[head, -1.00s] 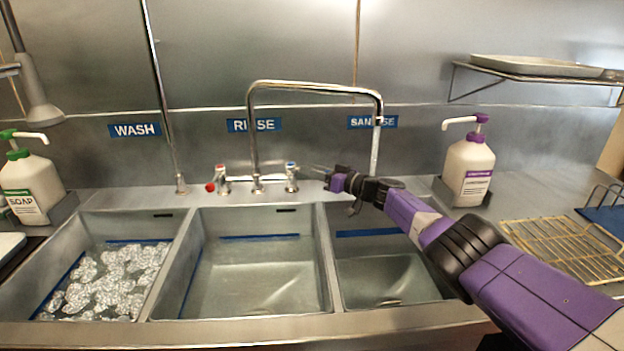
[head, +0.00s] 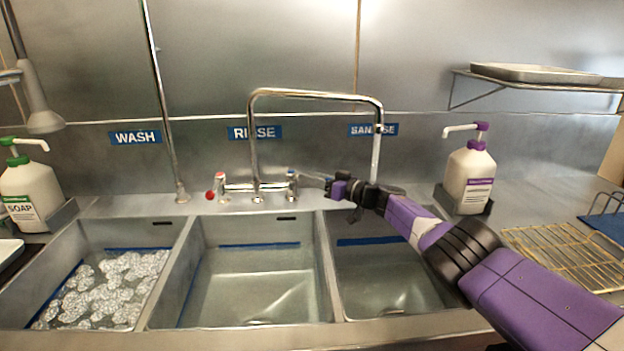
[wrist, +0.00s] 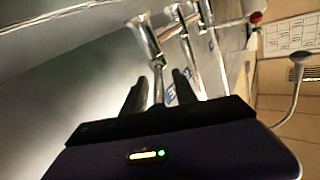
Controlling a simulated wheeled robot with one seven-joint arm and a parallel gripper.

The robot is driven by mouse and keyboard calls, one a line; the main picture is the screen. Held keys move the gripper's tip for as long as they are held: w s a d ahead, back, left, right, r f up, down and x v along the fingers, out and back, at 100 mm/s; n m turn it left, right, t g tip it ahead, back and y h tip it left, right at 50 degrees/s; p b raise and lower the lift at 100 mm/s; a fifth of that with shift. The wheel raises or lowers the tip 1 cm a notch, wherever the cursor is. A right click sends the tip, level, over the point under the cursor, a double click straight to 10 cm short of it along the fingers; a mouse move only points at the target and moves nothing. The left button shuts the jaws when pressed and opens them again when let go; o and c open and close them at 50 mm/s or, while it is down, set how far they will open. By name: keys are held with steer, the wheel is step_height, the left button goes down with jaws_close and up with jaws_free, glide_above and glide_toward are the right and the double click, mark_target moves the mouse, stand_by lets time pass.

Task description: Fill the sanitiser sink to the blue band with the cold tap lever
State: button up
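The cold tap lever, by the blue-marked tap body (head: 292,183), points toward my gripper (head: 318,182). In the wrist view, the chrome lever (wrist: 158,85) runs between the two dark fingers (wrist: 160,88), with gaps visible beside it, so the gripper looks open around it. The spout (head: 376,150) hangs over the right, sanitiser sink (head: 385,280), its lower end behind my gripper. The blue band (head: 375,240) shows on that sink's back wall, partly hidden by my arm. I see no clear water stream, and the water level is hard to tell.
The rinse sink (head: 255,285) is in the middle, and the wash sink (head: 60,290) with suds is at left. A red-marked hot tap (head: 220,185) sits left of the spout base. A sanitiser pump bottle (head: 469,180) and wire rack (head: 565,250) stand at right.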

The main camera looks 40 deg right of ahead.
steer(key=shift+r+p+v, duration=0.25)
steer(key=shift+p+v, duration=0.9)
steer(key=shift+p, duration=0.6)
steer(key=shift+f+p+v, duration=0.15)
steer(key=shift+p+v, duration=0.75)
steer(key=shift+v, duration=0.45)
steer(key=shift+f+p+v, duration=0.15)
steer(key=shift+p+v, duration=0.75)
steer(key=shift+v, duration=0.45)
stand_by(3.5)
